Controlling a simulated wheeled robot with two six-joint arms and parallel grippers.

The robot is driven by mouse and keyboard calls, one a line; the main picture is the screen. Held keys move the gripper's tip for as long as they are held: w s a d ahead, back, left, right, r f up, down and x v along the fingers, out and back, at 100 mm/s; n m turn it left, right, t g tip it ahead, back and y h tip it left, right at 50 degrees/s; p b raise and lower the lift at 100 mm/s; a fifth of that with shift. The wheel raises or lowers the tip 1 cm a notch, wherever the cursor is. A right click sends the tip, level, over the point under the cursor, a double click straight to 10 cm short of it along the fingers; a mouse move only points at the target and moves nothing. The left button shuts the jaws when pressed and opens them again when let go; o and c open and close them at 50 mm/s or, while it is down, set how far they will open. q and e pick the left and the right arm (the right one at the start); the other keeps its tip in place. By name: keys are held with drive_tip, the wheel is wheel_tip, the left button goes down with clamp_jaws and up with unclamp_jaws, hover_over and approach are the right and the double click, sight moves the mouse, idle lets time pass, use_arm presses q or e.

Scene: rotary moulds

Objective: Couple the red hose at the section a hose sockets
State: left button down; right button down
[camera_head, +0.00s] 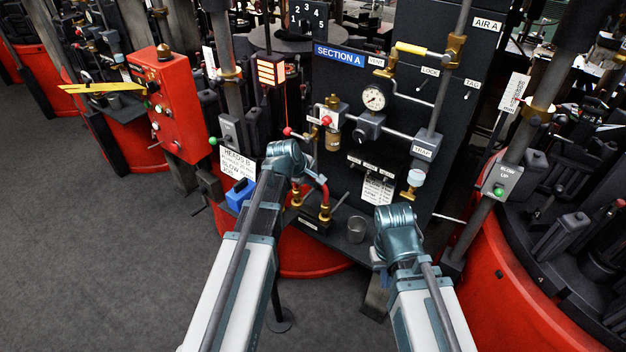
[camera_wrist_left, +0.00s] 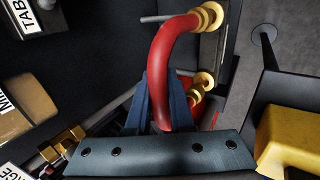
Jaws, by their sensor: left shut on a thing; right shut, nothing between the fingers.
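The red hose (camera_head: 323,189) is a short bent tube beside the front of section A. It also shows in the left wrist view (camera_wrist_left: 170,70), with brass-coloured rings (camera_wrist_left: 208,17) at its ends. My left gripper (camera_wrist_left: 161,105) is shut on the hose, its dark fingers on either side of it. Two upright brass sockets (camera_head: 325,211) stand on the low shelf under the hose. I cannot tell whether the hose ends are seated in them or only close. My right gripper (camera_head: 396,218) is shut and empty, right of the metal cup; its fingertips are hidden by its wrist.
A metal cup (camera_head: 356,229) stands on the shelf between my arms. A blue box (camera_head: 239,194) is left of my left arm. The section A panel (camera_head: 420,105) carries a gauge (camera_head: 374,97), pipes and valves. A red control cabinet (camera_head: 170,105) stands left. Grey floor is open at lower left.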

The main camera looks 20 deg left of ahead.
use_arm(q)
drive_tip(key=shift+f, duration=0.2)
drive_tip(key=shift+f+b, duration=1.4)
drive_tip(key=shift+b, duration=0.15)
drive_tip(key=c, duration=0.7)
unclamp_jaws()
drive_tip(key=shift+s+r, duration=0.1)
drive_tip(key=shift+r, duration=0.05)
drive_tip(key=p+v, duration=1.1)
drive_tip(key=v, duration=0.2)
drive_tip(key=shift+s+r+p, duration=0.1)
drive_tip(key=shift+r+p, duration=0.15)
drive_tip(key=shift+p, duration=0.05)
